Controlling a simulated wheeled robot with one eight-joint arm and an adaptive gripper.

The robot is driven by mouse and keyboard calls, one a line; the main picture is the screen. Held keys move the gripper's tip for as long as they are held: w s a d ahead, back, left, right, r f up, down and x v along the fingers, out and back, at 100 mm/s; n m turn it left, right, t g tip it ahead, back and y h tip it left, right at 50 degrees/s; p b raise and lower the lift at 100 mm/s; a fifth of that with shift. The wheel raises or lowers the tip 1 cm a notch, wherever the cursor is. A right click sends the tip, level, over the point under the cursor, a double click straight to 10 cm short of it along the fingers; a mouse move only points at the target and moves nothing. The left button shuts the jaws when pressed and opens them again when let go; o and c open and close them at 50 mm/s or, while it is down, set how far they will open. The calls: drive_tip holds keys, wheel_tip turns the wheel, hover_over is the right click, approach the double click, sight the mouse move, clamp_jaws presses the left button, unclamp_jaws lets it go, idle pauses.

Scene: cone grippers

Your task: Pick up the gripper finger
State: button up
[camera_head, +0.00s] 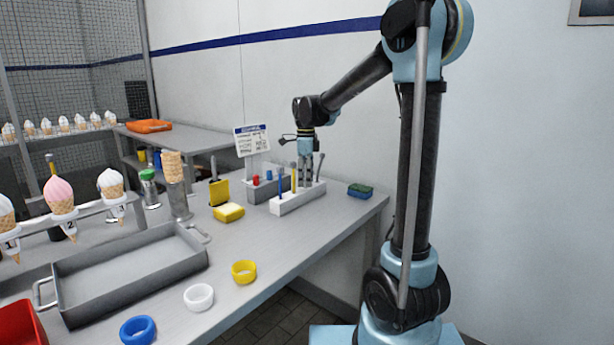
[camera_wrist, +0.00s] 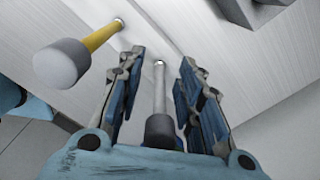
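My gripper (camera_head: 306,160) points down over a white holder block (camera_head: 292,205) on the grey table. Several thin upright tools stand in this block, among them a yellow one (camera_head: 293,178) and a blue one (camera_head: 281,186). In the wrist view, a slim grey rod with a dark end (camera_wrist: 160,128) stands between the two fingers of my gripper (camera_wrist: 161,58). Gaps show on both sides of it, so the gripper is open. A yellow rod with a grey round end (camera_wrist: 62,64) stands left of the fingers. I cannot tell which piece is the gripper finger.
A grey-topped upright tool (camera_head: 320,166) stands close right of my gripper. A green-and-blue sponge (camera_head: 360,190) lies right. A tray (camera_head: 130,275) and rings, including a yellow one (camera_head: 244,279), are nearer.

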clamp_jaws()
